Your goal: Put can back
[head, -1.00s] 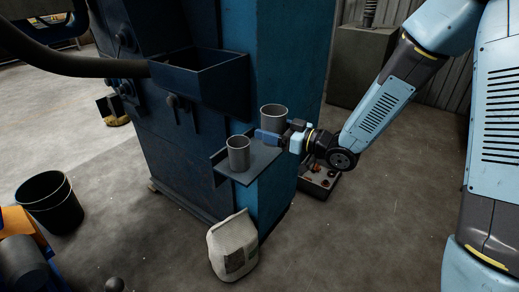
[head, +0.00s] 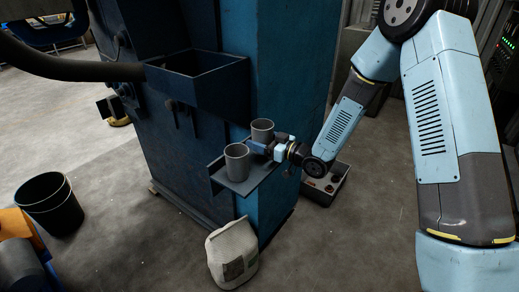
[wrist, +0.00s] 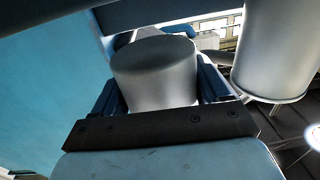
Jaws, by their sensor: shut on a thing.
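My gripper (head: 258,146) is shut on a grey can (head: 262,128) at the small shelf on the side of the blue machine. In the wrist view the held can (wrist: 155,75) sits between the two blue fingers. A second grey can (head: 237,163) stands on the shelf (head: 240,186), in front and to the left of the held can. That second can also shows at the right of the wrist view (wrist: 277,50). My gripper hides the held can's lower part in the head view, so I cannot tell whether its base touches the shelf.
The blue machine (head: 275,70) with an open hopper (head: 195,80) rises behind the shelf. A pale bag (head: 232,253) stands on the floor below. A black bucket (head: 50,203) is at the left. A grey box (head: 325,186) lies behind my arm. The middle floor is open.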

